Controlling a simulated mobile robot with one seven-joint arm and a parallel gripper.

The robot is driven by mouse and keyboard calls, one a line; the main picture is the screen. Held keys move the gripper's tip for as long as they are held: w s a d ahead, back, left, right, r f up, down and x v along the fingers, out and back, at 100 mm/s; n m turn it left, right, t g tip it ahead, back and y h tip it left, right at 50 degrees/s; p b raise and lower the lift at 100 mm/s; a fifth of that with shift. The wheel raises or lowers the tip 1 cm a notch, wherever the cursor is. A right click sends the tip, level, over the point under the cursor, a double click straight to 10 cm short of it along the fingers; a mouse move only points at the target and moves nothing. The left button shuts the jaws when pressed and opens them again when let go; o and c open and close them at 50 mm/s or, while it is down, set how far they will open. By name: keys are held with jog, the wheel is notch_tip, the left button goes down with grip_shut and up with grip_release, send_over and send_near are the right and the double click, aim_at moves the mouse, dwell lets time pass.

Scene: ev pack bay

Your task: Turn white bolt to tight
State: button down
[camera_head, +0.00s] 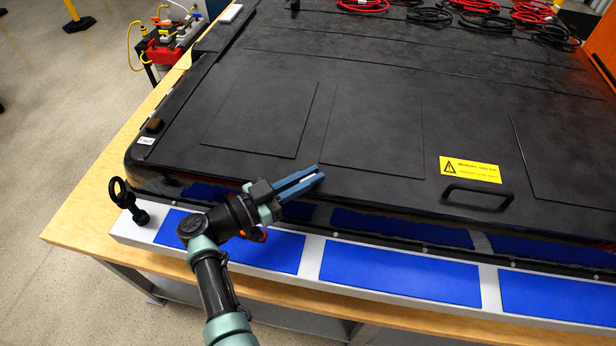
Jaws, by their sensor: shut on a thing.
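My gripper (314,175) reaches in from the lower left, with its two blue fingers at the front edge of the large black battery pack (375,125). The fingers are shut on a small white piece, the white bolt (307,180), which shows only in part between the fingertips. The fingers hide most of the bolt and its seat, so I cannot tell how far in it sits or which way it is turned.
A black handle (478,195) and a yellow warning label (470,169) are on the pack to the right. A black eye bolt (129,201) stands at the left front corner. Blue panels (400,274) line the front rail. Red and black cables (478,6) lie at the back.

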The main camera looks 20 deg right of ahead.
jog(key=c, duration=0.9)
grip_release()
jog(key=shift+s+a+b, duration=0.4)
jog(key=shift+a+b, duration=0.1)
jog(key=shift+a, duration=1.6)
jog(key=shift+s+a+b, duration=0.45)
jog(key=shift+a+b, duration=0.05)
jog(key=shift+a, duration=1.65)
jog(key=shift+s+a+b, duration=0.4)
jog(key=shift+a+b, duration=0.1)
jog(key=shift+a, duration=1.6)
